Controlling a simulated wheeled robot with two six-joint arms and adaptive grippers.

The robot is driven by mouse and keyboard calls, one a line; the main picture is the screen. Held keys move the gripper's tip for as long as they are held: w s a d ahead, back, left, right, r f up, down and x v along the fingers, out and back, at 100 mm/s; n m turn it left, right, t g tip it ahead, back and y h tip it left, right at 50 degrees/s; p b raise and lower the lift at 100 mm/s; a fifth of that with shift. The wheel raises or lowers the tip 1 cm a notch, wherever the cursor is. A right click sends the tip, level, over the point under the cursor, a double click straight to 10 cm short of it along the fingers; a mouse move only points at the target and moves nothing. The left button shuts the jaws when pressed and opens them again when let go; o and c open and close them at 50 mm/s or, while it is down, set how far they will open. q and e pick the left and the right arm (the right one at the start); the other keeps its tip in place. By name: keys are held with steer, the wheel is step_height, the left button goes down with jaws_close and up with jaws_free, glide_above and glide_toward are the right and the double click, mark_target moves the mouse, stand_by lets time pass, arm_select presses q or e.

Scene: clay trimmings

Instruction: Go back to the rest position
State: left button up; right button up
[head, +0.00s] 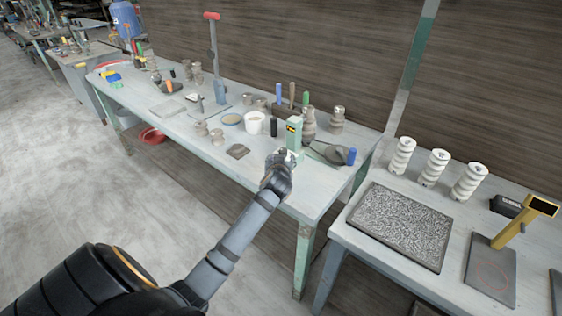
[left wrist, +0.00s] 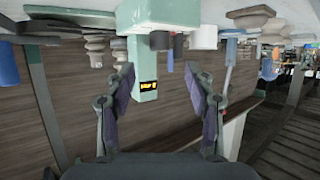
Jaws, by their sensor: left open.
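My left gripper (head: 281,158) reaches over the front edge of the long workbench (head: 190,126), close to a pale green post with a small display (head: 294,132). In the left wrist view, which is upside down, the two fingers of my left gripper (left wrist: 160,72) are spread apart with nothing between them. The green post (left wrist: 146,52) shows beyond the fingertips; I cannot tell how large the gap is. My right gripper is in neither view.
Clay pieces, a white cup (head: 254,123), a dark bottle (head: 273,128) and tools stand around the gripper. The right table holds a speckled tray (head: 401,224), three white stacked pieces and a yellow-post scale (head: 524,222).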

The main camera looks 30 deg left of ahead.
arm_select(q)
steer(key=shift+v, duration=1)
steer(key=s+d+f+m+g+h, duration=0.2)
steer(key=s+d+f+g, duration=0.15)
steer(key=s, duration=0.55)
steer(key=s+d+f+m+g+h, duration=0.25)
steer(key=s+d+f, duration=0.2)
steer(key=s, duration=0.45)
steer(key=s+d+f+m+g+h, duration=0.15)
steer(key=s+d+f, duration=0.3)
steer(key=s, duration=0.45)
step_height(320, 180, down, 26)
steer(key=s+a+g, duration=0.2)
steer(key=a, duration=0.1)
steer(key=s+a+f+g, duration=0.1)
steer(key=s+f, duration=1.6)
steer(key=s, duration=0.2)
steer(key=shift+s, duration=0.2)
